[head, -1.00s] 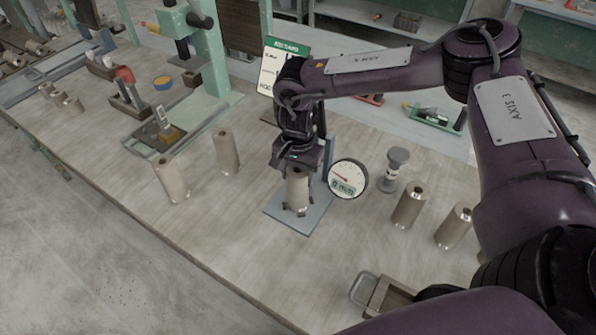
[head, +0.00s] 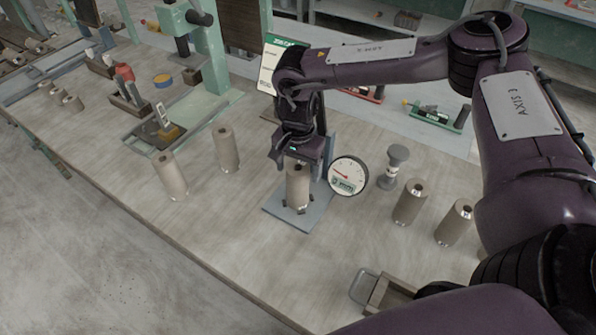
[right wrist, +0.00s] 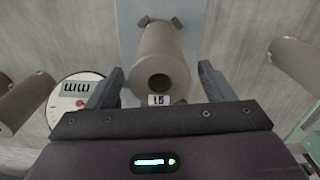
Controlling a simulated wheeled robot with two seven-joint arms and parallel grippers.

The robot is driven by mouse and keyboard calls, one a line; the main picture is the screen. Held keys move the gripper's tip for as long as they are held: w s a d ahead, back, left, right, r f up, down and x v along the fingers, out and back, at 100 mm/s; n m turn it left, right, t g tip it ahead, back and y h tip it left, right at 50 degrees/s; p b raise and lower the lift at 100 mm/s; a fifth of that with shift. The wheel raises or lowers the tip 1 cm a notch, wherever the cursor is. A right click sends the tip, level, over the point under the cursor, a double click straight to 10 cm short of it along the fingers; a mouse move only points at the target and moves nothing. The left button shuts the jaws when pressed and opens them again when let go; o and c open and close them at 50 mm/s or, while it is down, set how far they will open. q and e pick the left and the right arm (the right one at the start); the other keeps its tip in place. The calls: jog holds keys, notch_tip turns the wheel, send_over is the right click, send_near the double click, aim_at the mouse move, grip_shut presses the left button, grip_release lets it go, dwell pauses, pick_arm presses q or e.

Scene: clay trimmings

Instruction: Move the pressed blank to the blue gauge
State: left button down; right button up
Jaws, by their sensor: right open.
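A grey-brown cylindrical blank (head: 298,186) with a hole in its top stands upright on the blue gauge's base plate (head: 277,214). The gauge's round white dial (head: 347,176) is just right of it. In the right wrist view the blank (right wrist: 160,55) stands between small dark stops on the blue plate (right wrist: 190,12), and the dial (right wrist: 72,100) is at the left. My right gripper (head: 296,160) is open at the blank's top. In the wrist view its fingers (right wrist: 158,82) are spread to either side of the blank's near end, with visible gaps. My left gripper is not in view.
Two similar cylinders (head: 225,150) (head: 171,177) stand left of the gauge, and others (head: 410,203) (head: 455,222) stand right. A grey knobbed post (head: 393,168) is beside the dial. A small tray (head: 385,296) is at the front edge. The bench between gauge and tray is clear.

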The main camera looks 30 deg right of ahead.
notch_tip(320, 180, up, 11)
jog(key=b, duration=0.1)
jog(key=shift+f+b, duration=0.2)
jog(key=shift+b, duration=0.1)
dwell(0.4)
